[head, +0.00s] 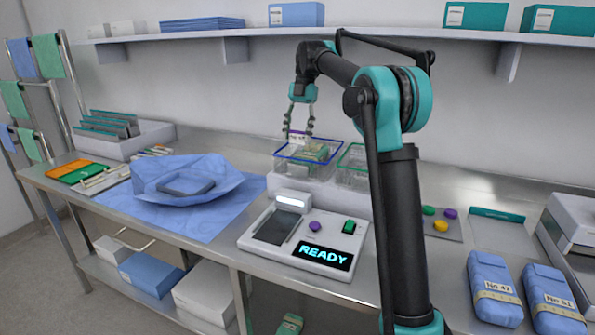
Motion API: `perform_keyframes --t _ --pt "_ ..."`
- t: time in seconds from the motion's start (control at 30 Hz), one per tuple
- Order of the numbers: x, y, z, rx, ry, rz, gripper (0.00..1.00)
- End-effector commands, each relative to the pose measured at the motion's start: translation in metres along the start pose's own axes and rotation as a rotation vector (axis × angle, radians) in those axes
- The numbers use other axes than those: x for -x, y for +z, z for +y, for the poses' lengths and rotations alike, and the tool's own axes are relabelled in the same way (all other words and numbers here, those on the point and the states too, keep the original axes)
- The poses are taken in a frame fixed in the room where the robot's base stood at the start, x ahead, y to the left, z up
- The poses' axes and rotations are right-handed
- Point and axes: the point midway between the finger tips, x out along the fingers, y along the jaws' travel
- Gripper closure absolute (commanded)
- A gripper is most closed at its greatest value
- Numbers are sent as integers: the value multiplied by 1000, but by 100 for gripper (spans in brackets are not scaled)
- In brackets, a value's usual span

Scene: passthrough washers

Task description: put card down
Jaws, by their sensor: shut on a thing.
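My gripper (298,129) is at the upper middle of the head view, pointing down. It is shut on a small pale card (297,136) with a dark purple edge. The card is at the back of a blue-rimmed wire basket (281,156). I cannot tell whether the card touches the basket or its contents. Greenish items (314,152) lie in the basket, and the fingers partly cover the card.
A green-rimmed basket (350,172) stands just right. In front is a device reading READY (323,254). A blue wrapped bundle (190,180) lies left, and blue packs (494,285) lie right. A wall shelf (200,36) runs behind.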

Motion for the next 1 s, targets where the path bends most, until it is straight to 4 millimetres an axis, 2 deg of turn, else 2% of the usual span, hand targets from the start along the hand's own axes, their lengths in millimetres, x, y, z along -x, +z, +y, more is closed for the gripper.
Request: perform_keyframes --t 0.13,0.33,0.57,0.73,1.0 --pt "-9 4 0 0 0 0 63" --pt "-41 17 0 0 0 0 63" --pt "-60 25 0 0 0 0 63" --pt "-83 35 0 0 0 0 63" --pt "-94 39 0 0 0 -1 62"
